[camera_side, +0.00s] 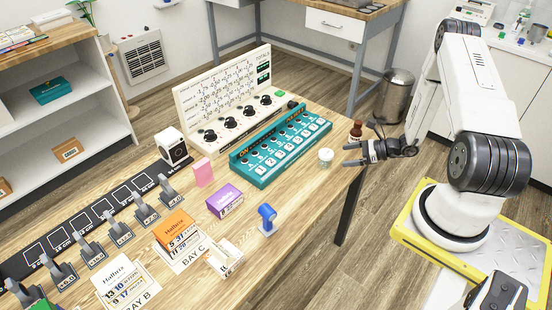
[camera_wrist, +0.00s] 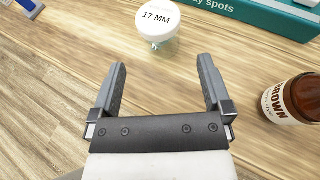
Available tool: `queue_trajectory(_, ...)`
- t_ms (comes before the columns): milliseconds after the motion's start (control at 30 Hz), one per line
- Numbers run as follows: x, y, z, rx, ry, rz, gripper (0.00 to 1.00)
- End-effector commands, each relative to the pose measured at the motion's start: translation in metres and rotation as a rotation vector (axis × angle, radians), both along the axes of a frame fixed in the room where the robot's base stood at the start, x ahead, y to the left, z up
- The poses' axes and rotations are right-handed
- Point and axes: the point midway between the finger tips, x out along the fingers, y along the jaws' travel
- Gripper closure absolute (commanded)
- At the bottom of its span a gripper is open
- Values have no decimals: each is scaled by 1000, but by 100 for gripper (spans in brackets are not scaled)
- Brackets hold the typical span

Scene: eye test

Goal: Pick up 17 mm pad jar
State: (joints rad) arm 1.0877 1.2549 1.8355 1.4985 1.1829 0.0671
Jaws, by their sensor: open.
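The 17 mm pad jar (camera_wrist: 157,22) is small and white, with "17 MM" on its lid, at the top middle of the wrist view. In the side view the jar (camera_side: 326,155) stands on the wooden table beside the teal panel. My gripper (camera_wrist: 161,75) is open and empty, and the jar is beyond its fingertips, apart from them. In the side view my gripper (camera_side: 352,154) is just right of the jar, at the table's right end.
A brown bottle (camera_wrist: 297,98) labelled "BROWN" is right of my gripper; it also shows in the side view (camera_side: 356,130). The teal panel (camera_side: 262,172) is behind the jar. A blue item (camera_side: 267,219) stands nearer the front edge. Bare table surrounds the jar's near side.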

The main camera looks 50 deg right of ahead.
Motion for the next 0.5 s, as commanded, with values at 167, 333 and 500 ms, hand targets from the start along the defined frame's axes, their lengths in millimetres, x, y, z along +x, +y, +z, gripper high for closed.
queue_trajectory(167,7,4,-3,-1,0,4,0)
queue_trajectory(333,17,11,-8,-2,0,5,0)
queue_trajectory(500,21,13,-9,-2,0,4,0)
